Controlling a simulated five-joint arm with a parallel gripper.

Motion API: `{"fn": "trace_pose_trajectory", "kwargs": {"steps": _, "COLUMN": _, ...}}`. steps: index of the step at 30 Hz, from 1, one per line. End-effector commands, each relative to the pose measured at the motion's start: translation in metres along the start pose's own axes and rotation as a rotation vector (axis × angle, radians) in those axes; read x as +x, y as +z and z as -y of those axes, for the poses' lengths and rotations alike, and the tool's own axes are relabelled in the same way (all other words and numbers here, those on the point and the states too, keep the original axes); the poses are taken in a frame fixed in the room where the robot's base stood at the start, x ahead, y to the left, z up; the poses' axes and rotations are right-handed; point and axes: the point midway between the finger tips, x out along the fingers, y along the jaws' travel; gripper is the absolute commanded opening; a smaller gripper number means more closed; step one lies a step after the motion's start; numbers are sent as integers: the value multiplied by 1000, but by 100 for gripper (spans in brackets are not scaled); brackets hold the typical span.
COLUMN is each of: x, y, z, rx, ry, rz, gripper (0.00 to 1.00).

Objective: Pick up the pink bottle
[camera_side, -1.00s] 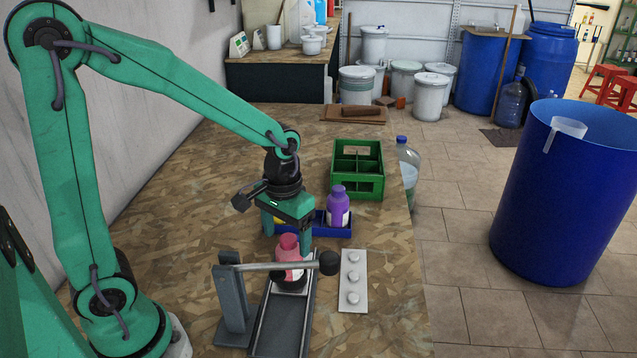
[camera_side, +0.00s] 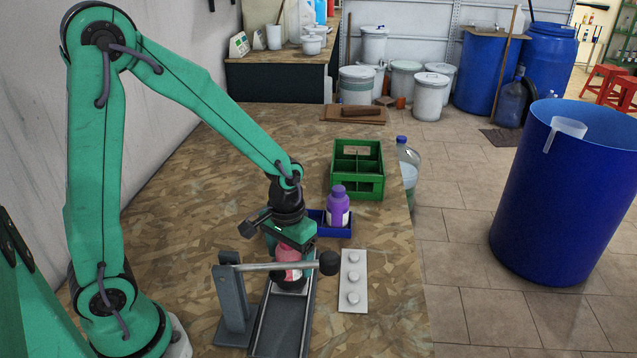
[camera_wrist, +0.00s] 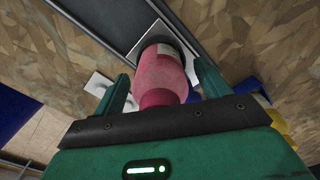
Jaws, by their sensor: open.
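The pink bottle (camera_side: 288,261) stands upright at the far end of the grey channel (camera_side: 280,325), partly hidden behind a metal bar and under my gripper. My gripper (camera_side: 290,250) is over the bottle from above. In the wrist view my gripper (camera_wrist: 158,92) is open, with one green finger on each side of the pink bottle (camera_wrist: 160,72). A gap shows beside the left finger; the right finger is close to the bottle, and I cannot tell whether it touches.
A grey post (camera_side: 231,300) carries a bar with a black end (camera_side: 329,263) across the channel. A blue tray (camera_side: 334,231) holds a purple bottle (camera_side: 338,208). A green crate (camera_side: 357,170) stands behind. A pale plate with knobs (camera_side: 353,282) lies right of the channel.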

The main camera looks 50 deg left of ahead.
Motion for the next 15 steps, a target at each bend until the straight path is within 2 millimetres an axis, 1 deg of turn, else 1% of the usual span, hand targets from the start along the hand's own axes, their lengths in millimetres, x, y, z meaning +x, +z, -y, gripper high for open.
{"fn": "trace_pose_trajectory", "kwargs": {"steps": 15, "x": 1, "y": 0, "z": 0, "rx": 0, "ry": 0, "rz": 0, "gripper": 75}}
